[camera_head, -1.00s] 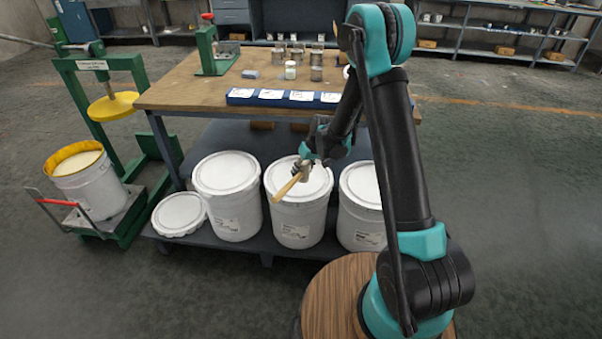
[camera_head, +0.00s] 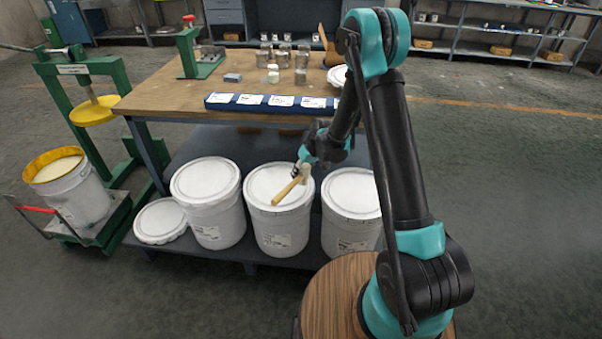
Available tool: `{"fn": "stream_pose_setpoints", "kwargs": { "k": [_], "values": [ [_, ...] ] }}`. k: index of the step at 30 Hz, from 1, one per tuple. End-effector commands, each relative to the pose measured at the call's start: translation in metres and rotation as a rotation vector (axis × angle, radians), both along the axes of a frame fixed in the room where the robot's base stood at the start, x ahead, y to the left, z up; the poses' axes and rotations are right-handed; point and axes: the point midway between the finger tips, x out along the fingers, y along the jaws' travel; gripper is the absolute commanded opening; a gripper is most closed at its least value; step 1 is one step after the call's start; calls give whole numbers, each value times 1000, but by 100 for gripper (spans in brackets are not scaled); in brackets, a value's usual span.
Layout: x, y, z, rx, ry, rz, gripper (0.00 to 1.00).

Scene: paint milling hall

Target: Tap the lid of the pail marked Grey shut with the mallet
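Three lidded white pails stand in a row on the low shelf under the bench: a left pail (camera_head: 207,190), a middle pail (camera_head: 279,221) and a right pail (camera_head: 351,222). Each has a small label too blurred to read, so I cannot tell which is marked Grey. My gripper (camera_head: 304,168) is over the right part of the middle pail's lid, shut on the mallet (camera_head: 286,192). The mallet's wooden shaft points down and left across that lid. I cannot tell whether it touches the lid. The fingertips are partly hidden by the mallet.
A loose white lid (camera_head: 160,221) lies left of the pails. An open pail (camera_head: 75,192) of cream paint stands on a green stand at the left. The wooden bench (camera_head: 160,97) above the pails carries a blue label strip (camera_head: 265,108), jars and tins.

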Motion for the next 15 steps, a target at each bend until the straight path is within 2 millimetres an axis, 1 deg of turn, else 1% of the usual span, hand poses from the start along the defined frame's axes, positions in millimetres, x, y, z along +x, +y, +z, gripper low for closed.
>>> {"fn": "stream_pose_setpoints", "kwargs": {
  "k": [4,7,15],
  "values": [
    [0,0,0,0,0,0,0],
    [0,0,-4,0,0,0,0],
    [0,0,-33,0,0,0,0]
  ]
}}
